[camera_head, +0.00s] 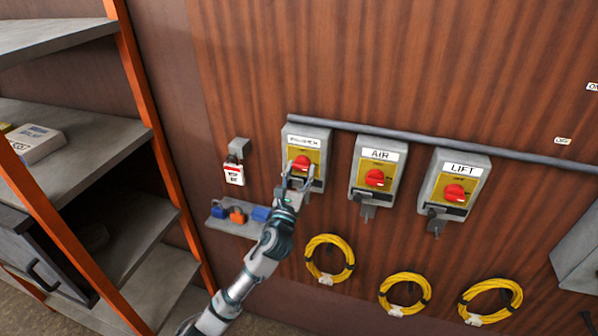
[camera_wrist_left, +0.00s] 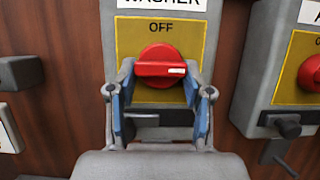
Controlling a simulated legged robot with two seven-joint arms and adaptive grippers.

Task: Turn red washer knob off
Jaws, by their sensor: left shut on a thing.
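The red washer knob (camera_head: 301,164) is on the leftmost of three grey switch boxes on the wooden wall. In the left wrist view the red knob (camera_wrist_left: 160,66) sits on a yellow plate under the words WASHER and OFF. Its grip bar lies roughly level, with a white mark at the right end. My left gripper (camera_head: 297,180) is at this box; in the left wrist view its blue-padded fingers (camera_wrist_left: 161,95) stand on either side of the knob's lower part, shut on the knob. My right gripper is not in view.
The AIR box (camera_head: 394,150) and LIFT box (camera_head: 479,170) stand to the right, with a grey pipe (camera_head: 430,138) along their tops. Yellow cable coils (camera_head: 330,239) hang below. A small shelf (camera_head: 226,226) with blue and orange items and an orange-framed rack (camera_head: 150,110) are left.

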